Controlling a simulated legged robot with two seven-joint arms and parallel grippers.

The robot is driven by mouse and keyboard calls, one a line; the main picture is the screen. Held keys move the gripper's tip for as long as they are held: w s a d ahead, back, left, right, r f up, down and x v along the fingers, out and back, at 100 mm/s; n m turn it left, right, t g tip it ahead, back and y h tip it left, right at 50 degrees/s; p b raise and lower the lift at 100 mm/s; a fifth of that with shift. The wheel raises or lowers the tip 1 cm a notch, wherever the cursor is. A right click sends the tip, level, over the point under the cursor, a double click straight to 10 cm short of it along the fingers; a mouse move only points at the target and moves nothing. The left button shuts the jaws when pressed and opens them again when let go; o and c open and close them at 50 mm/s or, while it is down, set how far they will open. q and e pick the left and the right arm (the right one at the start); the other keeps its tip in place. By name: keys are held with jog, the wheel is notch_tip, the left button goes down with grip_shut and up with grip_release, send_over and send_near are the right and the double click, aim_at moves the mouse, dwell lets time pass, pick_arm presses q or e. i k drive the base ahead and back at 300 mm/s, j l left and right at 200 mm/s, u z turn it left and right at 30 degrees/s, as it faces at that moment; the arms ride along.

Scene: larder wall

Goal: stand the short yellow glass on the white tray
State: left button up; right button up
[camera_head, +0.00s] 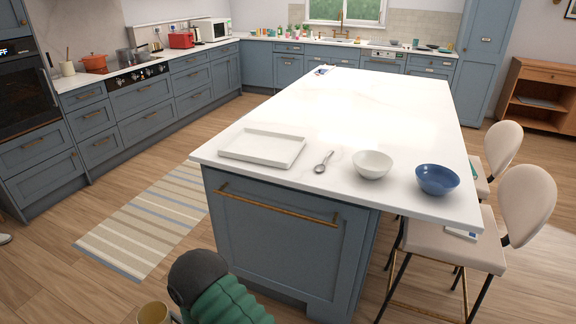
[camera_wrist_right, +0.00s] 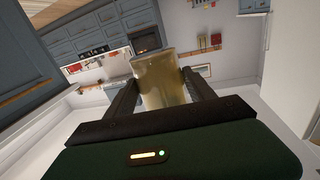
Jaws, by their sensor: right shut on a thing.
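The short yellow glass (camera_wrist_right: 160,82) is between the two dark fingers of my right gripper (camera_wrist_right: 158,85) in the right wrist view, and the gripper is shut on it. In the head view the top of the glass (camera_head: 153,313) shows at the bottom edge, low in front of the island and beside my green and black right arm. The white tray (camera_head: 263,149) lies empty on the near left part of the white island top, apart from the glass. My left gripper is not in either view.
On the island (camera_head: 330,110), right of the tray, are a spoon (camera_head: 323,162), a white bowl (camera_head: 372,164) and a blue bowl (camera_head: 437,180). Beige stools (camera_head: 525,200) stand at the right. A striped rug (camera_head: 150,225) lies on the floor at left.

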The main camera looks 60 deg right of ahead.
aim_at(282, 154)
jog(key=i+z, duration=0.25)
jog(key=z, duration=0.2)
jog(key=i+j+z, duration=0.15)
jog(key=z, duration=0.25)
jog(key=i+j+z, duration=0.25)
jog(key=z, duration=0.2)
jog(key=i+j+z, duration=0.4)
jog(key=k+l, duration=0.1)
